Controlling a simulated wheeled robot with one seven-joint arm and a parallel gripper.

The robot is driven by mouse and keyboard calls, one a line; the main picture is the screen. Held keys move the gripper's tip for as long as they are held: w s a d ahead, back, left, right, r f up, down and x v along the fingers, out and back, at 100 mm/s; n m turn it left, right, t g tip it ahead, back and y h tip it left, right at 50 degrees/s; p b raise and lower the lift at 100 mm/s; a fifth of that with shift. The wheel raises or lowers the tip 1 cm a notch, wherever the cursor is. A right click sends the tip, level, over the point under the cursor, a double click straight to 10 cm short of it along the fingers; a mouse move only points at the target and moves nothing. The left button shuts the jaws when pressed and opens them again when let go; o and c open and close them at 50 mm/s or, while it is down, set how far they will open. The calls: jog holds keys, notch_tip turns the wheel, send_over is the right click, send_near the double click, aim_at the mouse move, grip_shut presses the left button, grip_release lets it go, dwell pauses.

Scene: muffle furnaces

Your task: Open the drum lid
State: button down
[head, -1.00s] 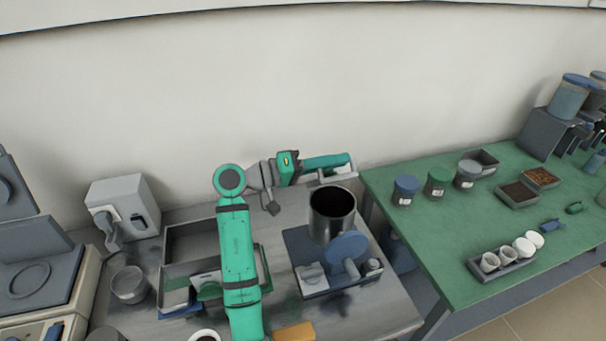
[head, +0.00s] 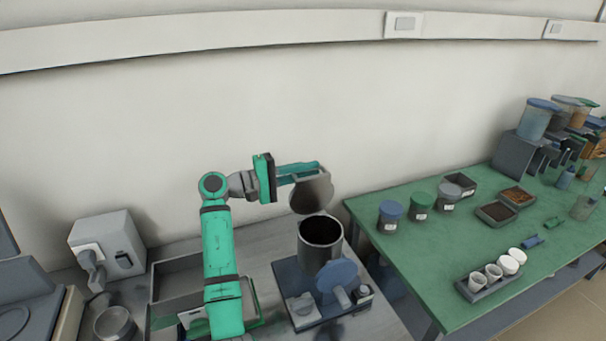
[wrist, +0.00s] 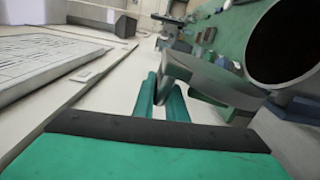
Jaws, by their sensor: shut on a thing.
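The drum (head: 321,240) is a dark metallic cylinder whose open top and dark inside show in the head view. It also shows in the wrist view (wrist: 292,42) at the upper right. The lid (head: 312,194) is a grey-brown disc above the drum, tilted with a broad face towards the head camera. My gripper (head: 308,172) is shut on the lid's upper edge. In the wrist view my gripper (wrist: 165,92) has its green fingers closed around the lid's grey edge (wrist: 180,68). I cannot tell whether the lid's lower edge touches the drum.
The drum stands on a dark base with a blue disc (head: 337,274) in front. A grey tray (head: 163,284) lies to the left, beside a grey box-shaped device (head: 106,243). A green table (head: 410,262) with jars, trays and cups stands at right. The wall is close behind.

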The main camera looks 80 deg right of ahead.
jog(key=shift+w+d+r+n, duration=0.15)
jog(key=shift+w+n, duration=0.05)
jog(key=shift+n, duration=0.1)
jog(key=c, duration=1.8)
grip_release()
jog(key=v, duration=1)
jog(key=shift+w+a, duration=0.25)
jog(key=shift+w, duration=0.1)
